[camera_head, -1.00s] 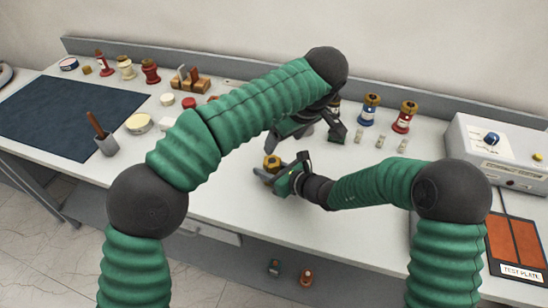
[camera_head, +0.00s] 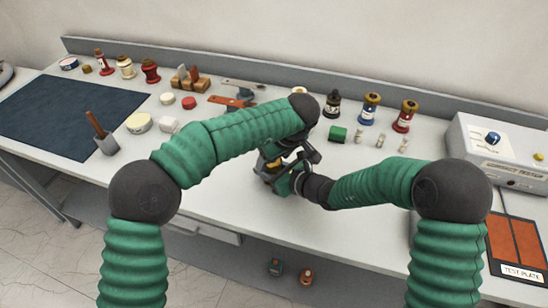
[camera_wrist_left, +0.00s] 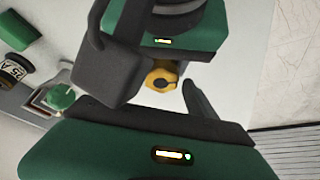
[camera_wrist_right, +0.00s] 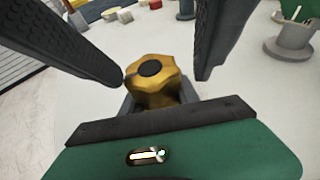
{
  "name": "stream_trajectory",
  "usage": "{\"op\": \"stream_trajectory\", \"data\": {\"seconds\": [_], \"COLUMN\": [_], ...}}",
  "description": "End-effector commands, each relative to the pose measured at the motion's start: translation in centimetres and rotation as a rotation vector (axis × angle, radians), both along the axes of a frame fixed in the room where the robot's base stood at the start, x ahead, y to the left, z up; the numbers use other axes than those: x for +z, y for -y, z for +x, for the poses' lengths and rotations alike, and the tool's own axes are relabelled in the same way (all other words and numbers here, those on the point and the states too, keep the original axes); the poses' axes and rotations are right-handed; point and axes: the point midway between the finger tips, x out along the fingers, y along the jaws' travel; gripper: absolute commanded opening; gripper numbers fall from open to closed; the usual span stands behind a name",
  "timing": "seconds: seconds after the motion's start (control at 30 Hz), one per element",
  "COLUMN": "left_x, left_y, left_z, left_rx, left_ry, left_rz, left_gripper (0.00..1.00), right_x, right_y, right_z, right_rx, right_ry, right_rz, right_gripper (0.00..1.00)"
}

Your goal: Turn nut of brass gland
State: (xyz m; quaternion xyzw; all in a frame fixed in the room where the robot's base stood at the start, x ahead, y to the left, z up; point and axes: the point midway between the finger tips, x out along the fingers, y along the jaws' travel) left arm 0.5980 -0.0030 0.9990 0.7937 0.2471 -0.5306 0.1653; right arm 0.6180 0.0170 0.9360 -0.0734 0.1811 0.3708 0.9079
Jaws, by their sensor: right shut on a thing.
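The brass gland (camera_head: 267,165) is at the front middle of the bench, partly hidden by my grippers. Its faceted golden nut with a dark centre shows in the right wrist view (camera_wrist_right: 150,75) and smaller in the left wrist view (camera_wrist_left: 161,77). My right gripper (camera_head: 272,177) is shut on the gland low down. My left gripper (camera_head: 279,157) is just above, open, with its dark fingers on either side of the nut. In the right wrist view the right-hand finger stands clear of the nut; the left-hand tip is close to it, and contact is unclear.
A green block (camera_head: 338,133) and several small pale fittings stand behind the grippers. A tester box (camera_head: 500,150) is at right, a dark mat (camera_head: 70,115) at left. The front bench beside the grippers is clear.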

Motion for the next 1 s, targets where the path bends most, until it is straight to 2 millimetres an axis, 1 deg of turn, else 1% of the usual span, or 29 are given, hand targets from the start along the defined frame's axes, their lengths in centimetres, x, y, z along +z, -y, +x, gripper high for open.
{"op": "stream_trajectory", "data": {"seconds": [0.03,0.07,0.43,0.57,0.8,0.9,1.0], "left_x": [0.02,0.02,0.04,0.02,-0.05,-0.02,0.04], "left_y": [0.00,0.01,0.03,0.17,0.35,0.32,0.27], "left_z": [0.00,0.01,0.01,0.04,0.24,0.22,0.21], "left_rx": [0.000,0.000,0.000,0.032,0.308,0.372,0.390], "left_ry": [0.000,0.000,0.001,-0.001,-0.003,-0.005,-0.003], "left_rz": [0.000,0.000,-0.001,-0.001,0.003,0.005,0.004], "left_gripper": [0.59,0.55,0.06,0.05,0.05,0.05,0.05], "right_x": [0.09,0.09,0.08,0.08,0.07,0.08,0.10], "right_y": [-0.02,-0.03,-0.08,-0.10,-0.16,-0.18,-0.22], "right_z": [0.03,0.04,0.01,0.00,-0.02,-0.06,-0.09], "right_rx": [0.000,0.000,0.001,0.002,0.004,0.004,0.004], "right_ry": [0.002,0.002,0.002,0.002,0.002,0.002,0.002], "right_rz": [0.001,0.001,0.001,0.001,0.001,0.001,0.001], "right_gripper": [0.00,0.00,0.00,0.00,0.00,0.00,0.00]}}
